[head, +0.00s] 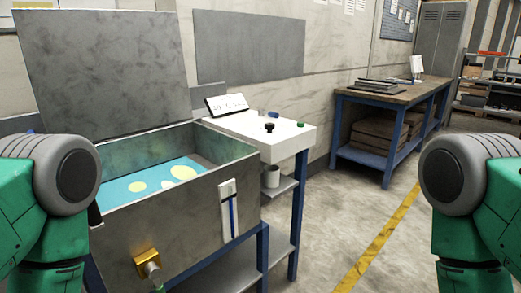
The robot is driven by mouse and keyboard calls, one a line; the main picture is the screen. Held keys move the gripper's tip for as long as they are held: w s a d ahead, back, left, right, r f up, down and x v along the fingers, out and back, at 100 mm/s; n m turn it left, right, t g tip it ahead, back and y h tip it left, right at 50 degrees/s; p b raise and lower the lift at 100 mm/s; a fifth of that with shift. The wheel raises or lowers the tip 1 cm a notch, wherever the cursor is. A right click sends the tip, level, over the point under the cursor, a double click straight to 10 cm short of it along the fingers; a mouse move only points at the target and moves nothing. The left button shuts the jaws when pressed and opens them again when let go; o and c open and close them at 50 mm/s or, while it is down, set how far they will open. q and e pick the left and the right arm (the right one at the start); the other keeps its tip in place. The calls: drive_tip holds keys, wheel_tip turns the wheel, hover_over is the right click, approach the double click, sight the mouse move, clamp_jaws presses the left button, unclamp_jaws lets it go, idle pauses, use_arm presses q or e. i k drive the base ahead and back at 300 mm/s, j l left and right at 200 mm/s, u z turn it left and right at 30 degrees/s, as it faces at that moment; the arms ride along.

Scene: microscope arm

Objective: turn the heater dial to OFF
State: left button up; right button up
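A small black knob (269,127) stands on top of a white table unit (288,141) to the right of the metal tank; it may be the heater dial, but its markings are too small to read. A brass square fitting (148,262) sits low on the tank's front wall, with a round end facing me. No OFF mark can be made out on either. Parts of my two green arms show at the left and right edges. Neither gripper is in view.
An open grey tank (180,206) holds blue liquid with yellow patches. A tilted sign (226,104), a blue item (273,114) and a green item (300,125) are near the knob. A workbench (390,94) stands behind; the floor at right is clear.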

sight(269, 126)
drive_tip(key=i+j+z, duration=0.15)
drive_tip(key=z, duration=0.2)
drive_tip(key=i+j+z, duration=0.15)
drive_tip(key=z, duration=0.2)
drive_tip(key=i+j+z, duration=0.1)
drive_tip(key=z, duration=0.2)
drive_tip(key=j, duration=0.1)
